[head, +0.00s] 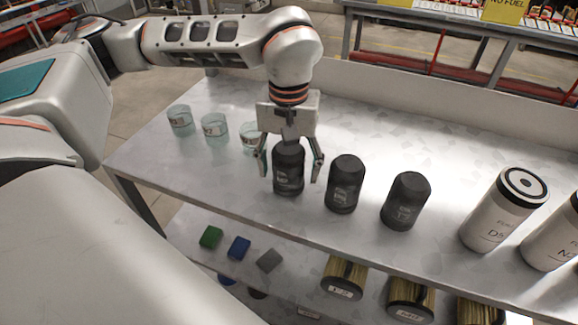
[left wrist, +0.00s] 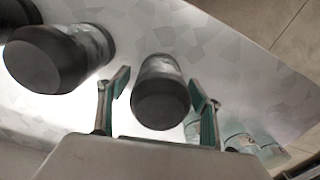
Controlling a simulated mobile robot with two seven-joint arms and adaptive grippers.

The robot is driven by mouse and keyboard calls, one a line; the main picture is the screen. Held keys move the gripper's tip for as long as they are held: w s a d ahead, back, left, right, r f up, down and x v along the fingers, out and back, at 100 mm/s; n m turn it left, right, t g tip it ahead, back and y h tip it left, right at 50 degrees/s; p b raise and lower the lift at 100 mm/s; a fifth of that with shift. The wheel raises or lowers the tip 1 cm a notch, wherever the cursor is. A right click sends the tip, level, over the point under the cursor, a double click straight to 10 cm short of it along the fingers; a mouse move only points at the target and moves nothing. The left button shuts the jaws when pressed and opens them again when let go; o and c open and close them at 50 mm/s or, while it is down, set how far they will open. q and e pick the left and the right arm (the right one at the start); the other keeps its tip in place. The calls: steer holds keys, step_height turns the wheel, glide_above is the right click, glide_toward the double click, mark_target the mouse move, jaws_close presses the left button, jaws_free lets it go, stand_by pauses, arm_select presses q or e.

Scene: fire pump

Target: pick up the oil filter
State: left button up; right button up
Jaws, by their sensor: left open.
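Three dark canisters that look like oil filters stand upright in a row on the grey table. The leftmost oil filter (head: 288,178) is below my left gripper (head: 291,168). The middle oil filter (head: 345,184) and the right one (head: 405,201) stand apart to its right. My left gripper points down and is open, with one finger on each side of the leftmost filter. In the left wrist view, that filter (left wrist: 160,97) lies between the spread fingertips (left wrist: 158,85), with visible gaps on both sides. My right gripper is not in view.
Several clear glass cups (head: 214,128) stand left of the filters. White canisters (head: 502,210) stand at the right. A lower shelf holds coloured blocks (head: 238,248) and pleated yellow filters (head: 345,278). A low wall (head: 420,95) runs behind the table (head: 400,150).

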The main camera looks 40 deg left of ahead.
arm_select(q)
steer(key=c, duration=1.5)
steer(key=shift+r, duration=0.1)
step_height(320, 180, up, 20)
steer(key=p, duration=0.3)
